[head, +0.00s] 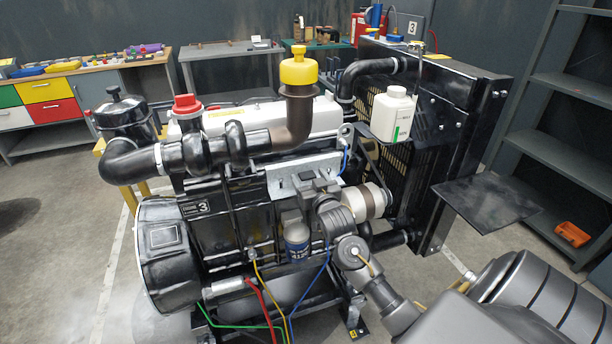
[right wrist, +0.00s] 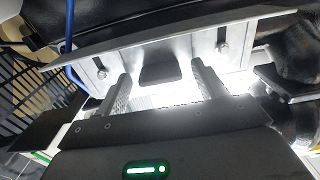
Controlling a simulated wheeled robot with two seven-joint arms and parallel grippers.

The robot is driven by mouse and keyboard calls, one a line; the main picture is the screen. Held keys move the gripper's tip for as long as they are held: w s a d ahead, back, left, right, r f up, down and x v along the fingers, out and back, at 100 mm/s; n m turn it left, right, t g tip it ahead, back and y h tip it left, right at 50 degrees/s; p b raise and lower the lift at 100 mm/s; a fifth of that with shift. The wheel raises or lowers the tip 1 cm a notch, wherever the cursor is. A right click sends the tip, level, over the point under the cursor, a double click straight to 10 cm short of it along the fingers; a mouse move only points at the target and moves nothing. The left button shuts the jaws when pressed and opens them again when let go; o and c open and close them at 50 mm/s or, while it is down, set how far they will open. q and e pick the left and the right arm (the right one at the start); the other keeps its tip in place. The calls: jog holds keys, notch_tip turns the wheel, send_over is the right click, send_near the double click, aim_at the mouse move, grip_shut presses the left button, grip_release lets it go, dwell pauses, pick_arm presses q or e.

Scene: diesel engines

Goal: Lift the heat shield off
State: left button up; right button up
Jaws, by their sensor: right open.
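The heat shield (head: 286,178) is a bright silver metal plate on the near side of the black diesel engine (head: 232,222). In the right wrist view the shield (right wrist: 215,50) fills the upper middle, with a bolt near each side and a dark tab (right wrist: 163,74) between them. My right gripper (head: 318,184) is at the front of the shield. In the right wrist view its two fingers (right wrist: 160,84) are open and apart, one on either side of the tab. I cannot tell whether they touch the shield. My left gripper is not in view.
A blue-and-white filter (head: 297,242) and the alternator (head: 366,203) sit close to my right gripper. A white bottle (head: 394,114) and the radiator (head: 440,105) stand to the right. Coloured cables hang below. A grey shelf (head: 560,150) is at far right; a dark flat plate (head: 487,199) juts out before it.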

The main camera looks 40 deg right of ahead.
aim_at(309, 178)
jog(key=shift+c, duration=0.3)
jog(key=c, duration=1.4)
grip_shut()
jog(key=shift+r, duration=0.15)
jog(key=shift+r, duration=0.6)
notch_tip(309, 178, up, 2)
jog(key=shift+r+b, duration=0.15)
jog(key=shift+b, duration=0.2)
jog(key=v, duration=1.8)
jog(key=shift+b, duration=0.4)
